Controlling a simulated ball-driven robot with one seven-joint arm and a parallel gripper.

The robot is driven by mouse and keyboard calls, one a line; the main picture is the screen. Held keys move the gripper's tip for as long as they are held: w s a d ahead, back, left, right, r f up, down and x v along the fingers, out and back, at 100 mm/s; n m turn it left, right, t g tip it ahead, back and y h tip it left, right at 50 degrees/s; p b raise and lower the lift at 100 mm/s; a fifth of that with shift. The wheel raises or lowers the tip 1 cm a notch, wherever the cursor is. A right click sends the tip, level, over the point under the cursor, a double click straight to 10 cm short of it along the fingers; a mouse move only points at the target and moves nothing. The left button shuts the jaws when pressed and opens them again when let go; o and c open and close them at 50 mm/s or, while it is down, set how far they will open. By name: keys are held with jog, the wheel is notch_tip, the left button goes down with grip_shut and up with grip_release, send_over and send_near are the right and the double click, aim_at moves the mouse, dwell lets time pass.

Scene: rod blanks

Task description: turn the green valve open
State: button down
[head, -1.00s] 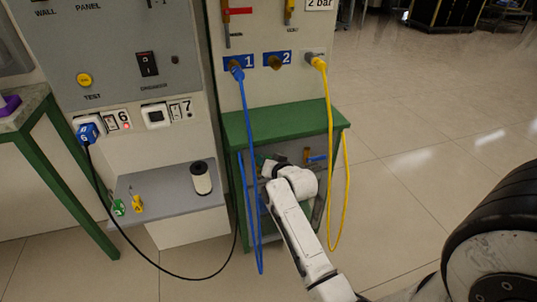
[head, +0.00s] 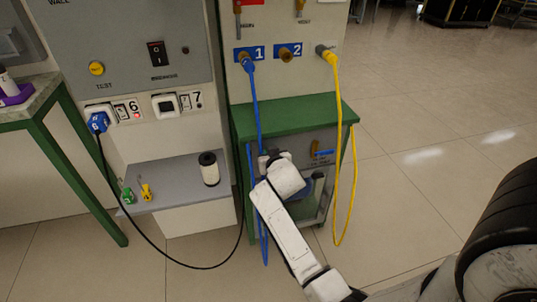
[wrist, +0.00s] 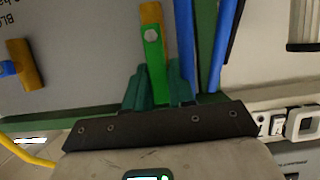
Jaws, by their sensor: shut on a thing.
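The green valve shows in the wrist view as a flat green lever (wrist: 153,65) on a brass body (wrist: 150,13). A round pale bolt joins them. The lever looks about in line with the brass body. My gripper (wrist: 158,92) has its dark green fingers on both sides of the lever's free end, shut on it. In the head view my gripper (head: 269,160) is at the front of the grey panel below the green bench top, and my own wrist hides the green valve.
A second brass valve with a blue handle (head: 323,153) sits right of my wrist; its brass body (wrist: 25,65) shows in the wrist view. A blue hose (head: 254,110) hangs close to my gripper, and a yellow hose (head: 337,150) hangs to the right. The green bench top (head: 290,119) lies above.

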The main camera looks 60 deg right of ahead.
jog(key=c, duration=1)
grip_release()
jog(key=shift+c, duration=0.2)
jog(key=p+v, duration=0.1)
jog(key=v, duration=0.9)
jog(key=shift+s+a+r, duration=0.2)
jog(key=shift+a, duration=0.1)
jog(key=s+a+n+g+y+p, duration=0.4)
jog(key=s+a+y+p, duration=0.1)
jog(key=a, duration=0.8)
jog(key=s+a+r+n+g+y+p, duration=0.1)
jog(key=s+a+n+g+y+p, duration=0.2)
jog(key=a, duration=1)
jog(key=s+n+y+p, duration=0.2)
jog(key=s+p, duration=0.2)
jog(key=s, duration=0.2)
jog(key=shift+n+g, duration=0.3)
jog(key=shift+g, duration=0.1)
